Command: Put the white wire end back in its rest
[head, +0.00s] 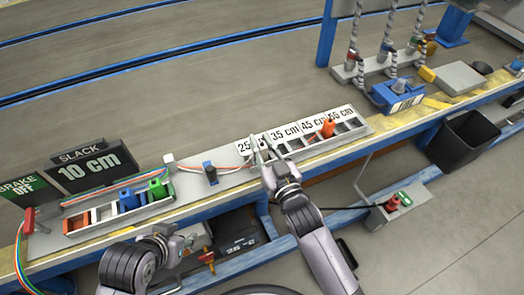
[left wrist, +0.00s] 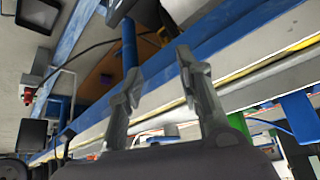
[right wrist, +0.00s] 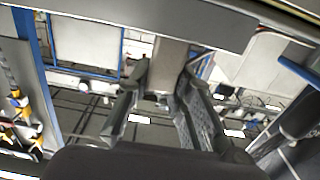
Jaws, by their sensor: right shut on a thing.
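My right gripper (head: 262,145) is at the 25 cm end of the labelled rack (head: 352,124). In the right wrist view its fingers (right wrist: 162,85) are shut on a grey-brown block (right wrist: 169,62), probably the white wire end; the head view is too small to confirm this. The rest rack (head: 118,224) stands at the left of the bench. Its blue wire end (head: 128,199) and green wire end (head: 157,188) stand in their slots; a white-coloured slot (head: 103,213) looks empty. My left gripper (head: 188,238) is low in front of the bench, with its fingers (left wrist: 162,85) apart and empty.
An orange wire end (head: 328,127) is in the labelled rack. Signs (head: 86,168) stand at the left. A black bin (head: 466,138) is at the right.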

